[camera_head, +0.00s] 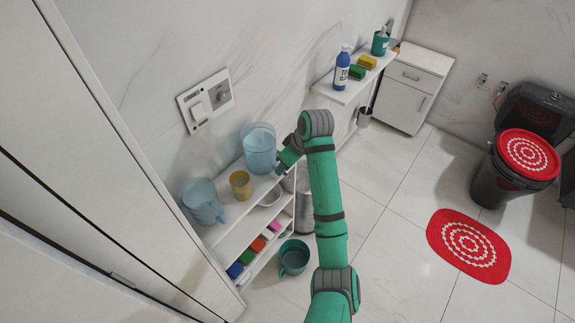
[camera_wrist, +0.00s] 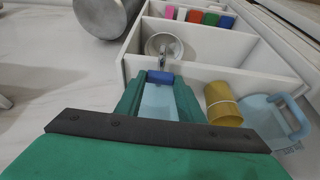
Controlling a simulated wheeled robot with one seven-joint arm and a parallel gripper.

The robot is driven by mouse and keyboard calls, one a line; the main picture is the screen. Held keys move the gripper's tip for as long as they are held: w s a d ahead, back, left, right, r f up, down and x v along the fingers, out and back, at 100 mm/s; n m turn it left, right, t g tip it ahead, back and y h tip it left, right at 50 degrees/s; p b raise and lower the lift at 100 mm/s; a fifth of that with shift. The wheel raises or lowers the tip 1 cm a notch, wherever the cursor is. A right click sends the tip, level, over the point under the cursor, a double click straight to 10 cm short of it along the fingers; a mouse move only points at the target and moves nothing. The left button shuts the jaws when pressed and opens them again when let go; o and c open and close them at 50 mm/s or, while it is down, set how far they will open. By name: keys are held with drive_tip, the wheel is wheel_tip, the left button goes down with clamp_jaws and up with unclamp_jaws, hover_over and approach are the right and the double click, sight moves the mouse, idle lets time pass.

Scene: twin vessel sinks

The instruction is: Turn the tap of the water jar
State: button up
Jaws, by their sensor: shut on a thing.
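The water jar (camera_head: 258,150) is a translucent light blue container on top of the white shelf unit in the head view. In the wrist view, its light blue body (camera_wrist: 158,103) shows between my fingers. A small dark blue piece, which looks like the tap handle (camera_wrist: 160,76), sits between my fingertips. My gripper (camera_wrist: 160,82) is shut on it. In the head view, my green arm reaches down to the jar's right side; the fingertips and the tap are too small or hidden to make out there.
A yellow cup (camera_head: 240,185) and a blue pitcher (camera_head: 203,201) stand beside the jar. Below are a metal bowl (camera_wrist: 163,45) and several coloured blocks (camera_wrist: 197,17). A steel cylinder (camera_wrist: 105,14) stands close by. A teal bucket (camera_head: 294,257) is on the floor. Open floor lies to the right.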

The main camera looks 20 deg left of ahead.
drive_tip(key=shift+s+a, duration=0.25)
drive_tip(key=shift+a, duration=0.1)
drive_tip(key=o, duration=1)
drive_tip(key=shift+c, duration=0.2)
drive_tip(key=shift+o, duration=0.5)
drive_tip(key=shift+d, duration=0.15)
drive_tip(key=shift+w, duration=0.1)
drive_tip(key=shift+d+r, duration=0.15)
drive_tip(key=shift+r, duration=0.1)
drive_tip(key=v, duration=1)
drive_tip(key=shift+r, duration=0.15)
